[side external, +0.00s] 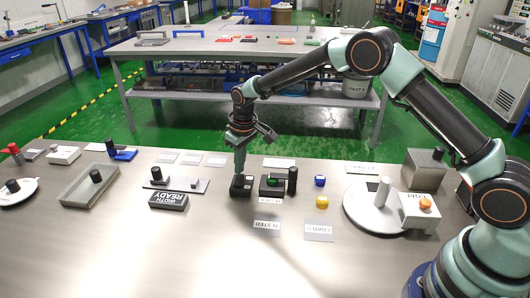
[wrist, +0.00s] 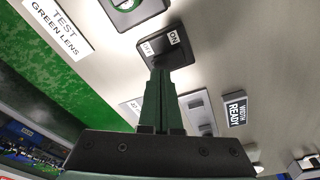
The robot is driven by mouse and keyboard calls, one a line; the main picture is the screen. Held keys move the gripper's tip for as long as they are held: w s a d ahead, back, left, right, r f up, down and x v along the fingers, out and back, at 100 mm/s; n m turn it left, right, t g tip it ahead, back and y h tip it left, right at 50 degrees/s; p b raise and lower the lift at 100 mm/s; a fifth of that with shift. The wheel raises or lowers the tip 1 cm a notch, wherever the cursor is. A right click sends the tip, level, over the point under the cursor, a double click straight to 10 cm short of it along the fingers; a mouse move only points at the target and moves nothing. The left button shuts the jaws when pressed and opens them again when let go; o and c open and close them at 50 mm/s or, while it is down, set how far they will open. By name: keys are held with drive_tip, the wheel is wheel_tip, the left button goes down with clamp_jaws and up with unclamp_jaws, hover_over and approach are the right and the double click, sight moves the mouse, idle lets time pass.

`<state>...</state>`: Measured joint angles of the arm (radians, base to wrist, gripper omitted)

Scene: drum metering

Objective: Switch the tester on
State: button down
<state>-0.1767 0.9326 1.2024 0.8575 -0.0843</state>
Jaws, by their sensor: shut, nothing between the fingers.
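The tester's switch is a small black box (side external: 236,191) on the metal table, with ON and OFF labels; it also shows in the wrist view (wrist: 181,56). My gripper (side external: 240,172) points down with its closed, empty fingers at the switch. In the wrist view the fingertips (wrist: 158,72) reach the box's near edge, by the OFF label (wrist: 147,48); the ON label (wrist: 174,37) is on the far side. Whether the fingers touch the switch, and how its rocker stands, I cannot tell. A black unit with a green ring (side external: 271,183) stands beside it, also at the wrist view's top (wrist: 124,7).
A black post (side external: 292,181) stands right of the green-ringed unit. Blue (side external: 320,181) and yellow (side external: 322,202) pieces lie farther right, before a round white plate (side external: 362,212). A WIDTH READY block (side external: 168,202) and a grey tray (side external: 75,194) lie left.

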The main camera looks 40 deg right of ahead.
drive_tip(key=shift+f, duration=0.7)
idle(0.3)
drive_tip(key=shift+r, duration=3.55)
wheel_tip(320, 180, up, 8)
hover_over(241, 176)
drive_tip(key=s+d, duration=0.3)
drive_tip(key=s, duration=0.1)
drive_tip(key=s+d+r+m+t, duration=0.1)
drive_tip(key=s+d+r+t, duration=0.15)
drive_tip(key=s+r, duration=0.45)
drive_tip(key=s+d+m+t, duration=0.1)
drive_tip(key=s+d, duration=0.3)
drive_tip(key=s, duration=1.1)
drive_tip(key=shift+s+f+m, duration=0.15)
drive_tip(key=shift+s+m, duration=0.15)
drive_tip(key=shift+m, duration=0.2)
